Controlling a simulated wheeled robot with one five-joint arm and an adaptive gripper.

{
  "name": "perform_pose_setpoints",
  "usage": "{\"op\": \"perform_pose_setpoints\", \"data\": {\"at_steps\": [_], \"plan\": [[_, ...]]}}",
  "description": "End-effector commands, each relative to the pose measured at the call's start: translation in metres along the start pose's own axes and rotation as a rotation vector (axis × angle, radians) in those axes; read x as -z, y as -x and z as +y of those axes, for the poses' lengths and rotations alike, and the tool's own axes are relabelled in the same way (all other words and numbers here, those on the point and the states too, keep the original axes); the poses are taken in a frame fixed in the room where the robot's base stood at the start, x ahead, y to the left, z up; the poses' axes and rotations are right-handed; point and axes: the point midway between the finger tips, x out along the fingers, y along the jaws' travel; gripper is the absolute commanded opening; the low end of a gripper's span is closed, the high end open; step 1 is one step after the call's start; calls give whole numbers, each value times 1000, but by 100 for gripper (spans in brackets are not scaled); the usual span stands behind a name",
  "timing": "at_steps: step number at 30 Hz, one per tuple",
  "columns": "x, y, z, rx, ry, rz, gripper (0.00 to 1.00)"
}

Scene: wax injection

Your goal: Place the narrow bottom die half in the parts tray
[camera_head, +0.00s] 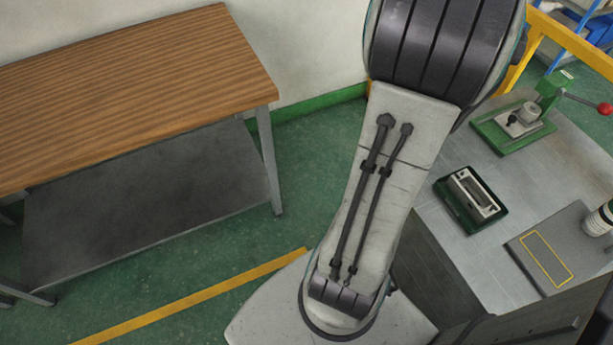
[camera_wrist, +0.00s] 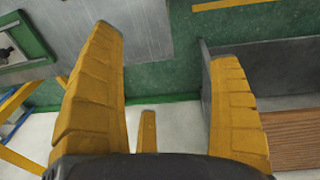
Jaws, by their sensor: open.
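A pale metal block (camera_head: 474,192) with a long recess sits inside a small dark green tray (camera_head: 448,204) on the grey metal bench. It looks like a die part, but I cannot tell whether it is the narrow bottom half, or whether this is the parts tray. My gripper (camera_wrist: 165,45) is open and empty in the wrist view, with its yellow fingers wide apart over the floor and bench edge. In the head view my arm hides the gripper.
The grey bench (camera_head: 455,245) also bears a green hand press (camera_head: 515,125) with a red-knobbed lever, a grey plate with a yellow outline (camera_head: 545,258), and a white container (camera_head: 600,219). A wooden table (camera_head: 130,90) stands at left. Green floor lies between.

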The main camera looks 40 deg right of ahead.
Motion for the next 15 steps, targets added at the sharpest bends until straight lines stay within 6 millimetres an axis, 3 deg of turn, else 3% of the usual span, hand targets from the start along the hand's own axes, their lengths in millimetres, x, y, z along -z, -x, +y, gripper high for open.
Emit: {"op": "perform_pose_setpoints", "data": {"at_steps": [1, 3, 6, 10, 15], "plan": [[16, 8, -27, -8, 29, 18, 84], [30, 16, -61, -15, 44, 43, 84], [42, 26, -110, -18, 67, 81, 84], [43, 36, -172, -8, 95, 134, 84], [26, 42, -236, 25, 127, 196, 84]]}}
